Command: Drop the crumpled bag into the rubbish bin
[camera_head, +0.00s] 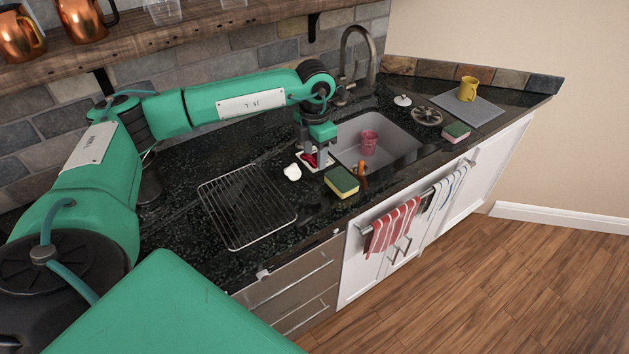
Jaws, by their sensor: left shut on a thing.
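My left gripper (317,154) points down at the near left edge of the sink. It is shut on a small red thing (310,159), which may be the crumpled bag; its shape is mostly hidden by the fingers. A flat white piece shows right beneath, and I cannot tell whether the red thing touches it. A small white lump (292,172) lies on the counter just left of the gripper, apart from it. I see no rubbish bin in this view. My right gripper is not in view.
The sink (400,146) holds a pink cup (368,142). A green-yellow sponge (341,181) and an orange-handled thing (363,174) lie near the gripper. A wire rack (247,205) is left. Towels (392,226) hang in front. The wooden floor (480,285) is clear at right.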

